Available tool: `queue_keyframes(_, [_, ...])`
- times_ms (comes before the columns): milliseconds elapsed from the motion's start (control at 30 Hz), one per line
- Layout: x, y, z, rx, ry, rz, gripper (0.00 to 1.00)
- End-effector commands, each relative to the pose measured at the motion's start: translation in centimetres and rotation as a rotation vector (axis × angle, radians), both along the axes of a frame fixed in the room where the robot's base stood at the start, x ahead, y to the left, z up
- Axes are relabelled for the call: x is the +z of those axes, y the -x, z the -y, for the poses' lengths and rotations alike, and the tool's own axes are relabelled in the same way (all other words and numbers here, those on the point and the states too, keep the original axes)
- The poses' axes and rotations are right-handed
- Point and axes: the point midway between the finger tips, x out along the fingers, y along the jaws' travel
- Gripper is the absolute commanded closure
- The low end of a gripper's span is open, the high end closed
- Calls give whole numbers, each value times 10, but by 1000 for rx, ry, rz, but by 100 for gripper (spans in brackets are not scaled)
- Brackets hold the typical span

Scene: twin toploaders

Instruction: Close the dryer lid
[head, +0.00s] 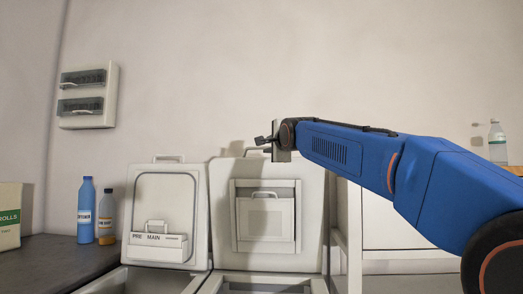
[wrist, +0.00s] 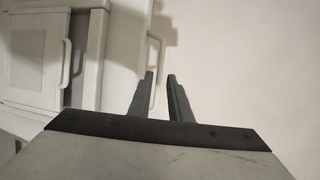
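Two top-loading machines stand side by side in the head view, both with lids raised. The right one's lid (head: 310,205) has an inset panel (head: 265,217) with a small handle and looks like the dryer lid. The lid also shows in the wrist view (wrist: 122,50), with a handle (wrist: 161,45) along its edge. The left lid (head: 145,190) carries a drawer (head: 158,241) marked PRE and MAIN. My gripper (head: 264,141) is at the top edge of the right lid. In the wrist view its fingers (wrist: 160,77) are apart, close to the edge handle; contact cannot be told.
A dark counter (head: 60,262) at left holds a blue bottle (head: 86,212), a smaller bottle (head: 106,222) and a box (head: 9,215). A white frame (head: 352,235) stands right of the machines. A clear bottle (head: 497,144) is at far right. The wall above is mostly bare.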

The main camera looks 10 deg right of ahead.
Motion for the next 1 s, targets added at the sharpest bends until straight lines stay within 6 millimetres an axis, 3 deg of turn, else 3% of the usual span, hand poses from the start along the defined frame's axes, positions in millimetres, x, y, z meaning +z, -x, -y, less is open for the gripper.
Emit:
queue_keyframes(300, [-2, -50, -4, 0, 1, -2, 82])
queue_keyframes(500, [-2, -73, -6, 0, 2, -1, 82])
queue_keyframes(1000, [-2, -87, -7, 0, 1, -1, 82])
